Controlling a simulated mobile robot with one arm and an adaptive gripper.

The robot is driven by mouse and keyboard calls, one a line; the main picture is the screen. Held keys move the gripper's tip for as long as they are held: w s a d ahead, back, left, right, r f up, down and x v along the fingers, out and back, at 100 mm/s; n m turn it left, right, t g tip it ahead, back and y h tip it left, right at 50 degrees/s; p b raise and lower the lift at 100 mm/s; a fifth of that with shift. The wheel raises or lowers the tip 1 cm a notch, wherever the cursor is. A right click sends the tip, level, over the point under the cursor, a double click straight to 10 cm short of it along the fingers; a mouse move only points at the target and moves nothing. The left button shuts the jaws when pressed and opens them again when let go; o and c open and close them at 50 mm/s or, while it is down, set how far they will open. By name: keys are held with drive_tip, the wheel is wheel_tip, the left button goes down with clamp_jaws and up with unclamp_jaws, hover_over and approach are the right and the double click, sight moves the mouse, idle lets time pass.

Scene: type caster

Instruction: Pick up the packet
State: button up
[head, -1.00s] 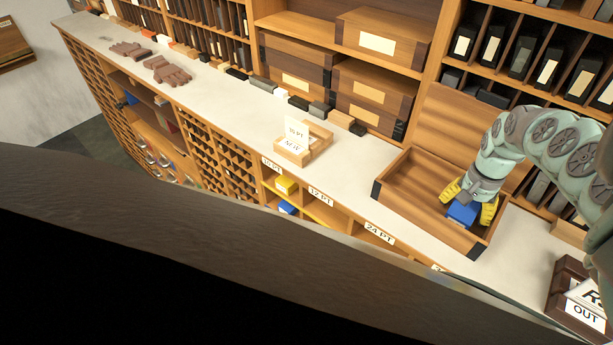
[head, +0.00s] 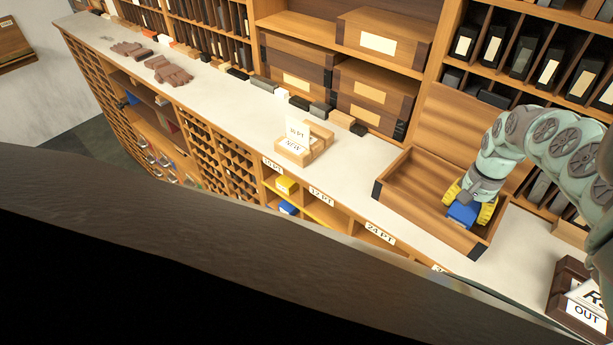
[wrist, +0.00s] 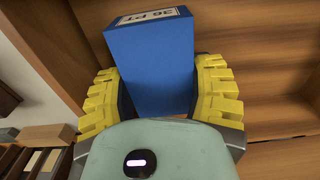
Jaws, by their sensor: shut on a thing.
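The packet (wrist: 150,65) is a blue box with a white label reading "36 PT" on its upper face in the wrist view. In the head view the blue packet (head: 462,213) is inside the open wooden drawer tray (head: 419,215), near its right end. My gripper (wrist: 158,95) has its yellow ridged fingers on both sides of the packet, shut on it. In the head view my gripper (head: 471,206) reaches down into the tray. Whether the packet touches the tray floor cannot be told.
A small wooden box with cards (head: 296,150) stands on the pale counter (head: 345,182). Labelled cubbies below hold a yellow packet (head: 287,185) and a blue one (head: 288,208). An "OUT" sign (head: 586,314) is at the right. Shelves with cases rise behind the counter.

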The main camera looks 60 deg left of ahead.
sight(469, 205)
drive_tip(key=shift+w+r, duration=0.1)
drive_tip(key=shift+r, duration=0.05)
drive_tip(key=shift+d+r+b, duration=0.1)
drive_tip(key=shift+r+b, duration=0.25)
drive_tip(key=shift+r, duration=0.65)
wheel_tip(469, 205, up, 7)
drive_tip(key=p, duration=0.2)
drive_tip(key=shift+f+p, duration=0.15)
drive_tip(key=shift+p, duration=0.2)
drive_tip(key=shift+r+p, duration=0.4)
drive_tip(key=shift+r, duration=0.1)
